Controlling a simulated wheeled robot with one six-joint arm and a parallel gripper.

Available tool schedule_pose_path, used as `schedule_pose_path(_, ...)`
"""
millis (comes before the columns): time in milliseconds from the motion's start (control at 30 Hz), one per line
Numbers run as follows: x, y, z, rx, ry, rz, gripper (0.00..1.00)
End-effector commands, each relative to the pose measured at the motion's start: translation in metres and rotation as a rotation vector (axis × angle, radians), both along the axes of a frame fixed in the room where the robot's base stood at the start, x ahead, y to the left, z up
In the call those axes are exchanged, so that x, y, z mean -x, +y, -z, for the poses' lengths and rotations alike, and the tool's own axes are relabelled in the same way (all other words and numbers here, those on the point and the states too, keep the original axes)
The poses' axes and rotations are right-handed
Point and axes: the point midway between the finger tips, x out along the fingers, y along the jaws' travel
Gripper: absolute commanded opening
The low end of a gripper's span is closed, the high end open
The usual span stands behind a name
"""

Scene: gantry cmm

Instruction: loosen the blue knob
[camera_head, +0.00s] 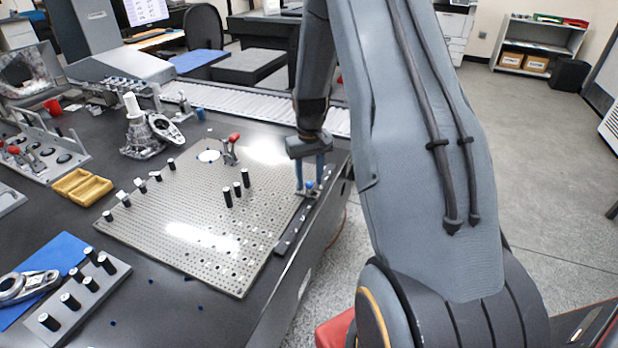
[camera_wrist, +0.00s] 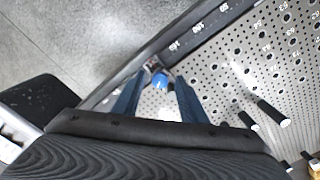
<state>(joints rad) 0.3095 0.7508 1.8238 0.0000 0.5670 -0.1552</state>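The blue knob (camera_head: 310,185) is small and sits on a fitting at the right edge of the perforated metal plate. In the wrist view the blue knob (camera_wrist: 160,82) shows between the tips of my two fingers, with a gap on each side. My gripper (camera_head: 310,188) points down over the knob, and its two bluish fingers stand apart. In the wrist view my gripper (camera_wrist: 160,80) is open and holds nothing. I cannot tell exactly how far the fingertips reach down beside the knob.
The perforated plate (camera_head: 190,225) bears several black pins (camera_head: 237,190) and a red-handled clamp (camera_head: 232,143). A dark rail (camera_head: 292,232) runs along the table's right edge. Yellow trays (camera_head: 84,187) and a pin block (camera_head: 80,300) stand to the left. Open floor (camera_head: 540,180) lies right.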

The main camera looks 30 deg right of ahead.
Motion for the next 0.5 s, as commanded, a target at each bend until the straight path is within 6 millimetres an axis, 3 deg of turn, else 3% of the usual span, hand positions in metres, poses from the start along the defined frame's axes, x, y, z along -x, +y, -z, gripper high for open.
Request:
schedule_pose_path(167,-0.0001,-0.0001,-0.0002,0.0,0.0,0.0,0.37)
schedule_pose_path(367,0.0,-0.0001,-0.0003,0.0,0.0,0.0,0.03)
schedule_pose_path(500,-0.0001,0.0014,-0.0004,0.0,0.0,-0.002,0.0)
